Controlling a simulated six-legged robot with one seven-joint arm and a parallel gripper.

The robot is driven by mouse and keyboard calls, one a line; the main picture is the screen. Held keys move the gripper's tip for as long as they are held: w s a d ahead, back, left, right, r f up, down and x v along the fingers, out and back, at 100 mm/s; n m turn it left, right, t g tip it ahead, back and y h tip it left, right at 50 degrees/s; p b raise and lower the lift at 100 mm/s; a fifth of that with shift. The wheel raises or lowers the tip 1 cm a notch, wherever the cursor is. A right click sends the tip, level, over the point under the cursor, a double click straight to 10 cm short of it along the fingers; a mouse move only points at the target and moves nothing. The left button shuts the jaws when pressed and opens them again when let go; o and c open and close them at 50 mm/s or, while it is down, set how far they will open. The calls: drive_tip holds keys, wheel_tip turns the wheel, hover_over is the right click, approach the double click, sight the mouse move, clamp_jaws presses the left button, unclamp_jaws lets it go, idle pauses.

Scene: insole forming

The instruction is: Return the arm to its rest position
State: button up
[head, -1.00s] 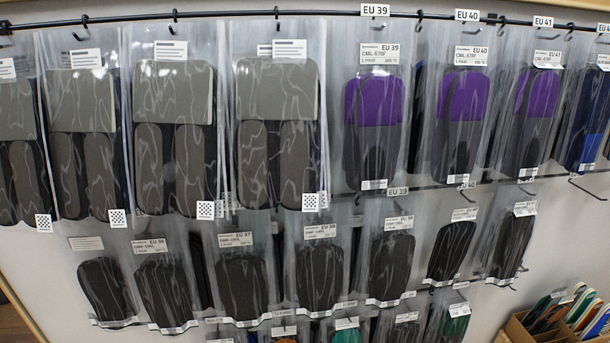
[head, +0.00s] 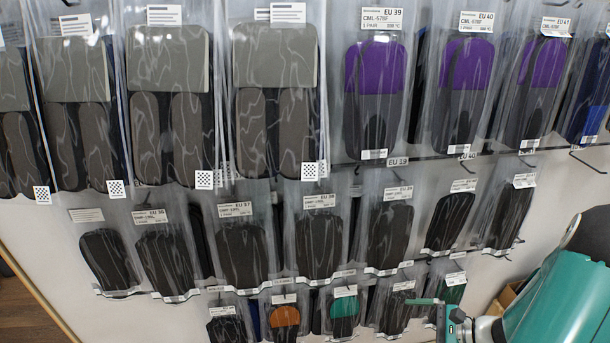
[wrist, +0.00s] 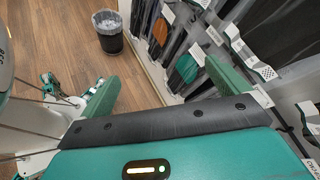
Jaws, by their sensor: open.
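My gripper (wrist: 160,75) is open in the wrist view. Its two green fingers stand wide apart with nothing between them. In the head view my teal arm fills the lower right corner, and part of the gripper (head: 440,312) shows in front of the lowest row of hanging packs. One finger points left there; the rest of the gripper is cut off by the frame edge. In the wrist view the right finger is close to the hanging packs, and I cannot tell whether it touches them.
Clear packs of grey insoles (head: 275,110), purple insoles (head: 376,95) and black insoles (head: 243,250) hang in rows on the wall. Orange (head: 285,316) and green (head: 344,305) ones hang lowest. A lined bin (wrist: 109,38) stands on the wooden floor (wrist: 60,40), which is otherwise largely clear.

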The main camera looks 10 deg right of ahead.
drive_tip(key=s+a+r+n+h, duration=0.2)
drive_tip(key=a+r+n, duration=0.3)
drive_tip(key=r, duration=0.4)
drive_tip(key=s+a+r+n+g+h, duration=0.1)
drive_tip(key=s+a+r+n+h, duration=0.2)
drive_tip(key=a+r+n, duration=0.3)
drive_tip(key=s+a+r+n+h, duration=0.3)
drive_tip(key=a+r+n+h, duration=0.2)
drive_tip(key=r+n, duration=0.3)
wheel_tip(320, 180, up, 4)
drive_tip(key=shift+s+a+r+n+g, duration=0.15)
drive_tip(key=shift+a+r+n+g, duration=0.1)
drive_tip(key=shift+a+n+g, duration=0.1)
drive_tip(key=shift+d, duration=0.15)
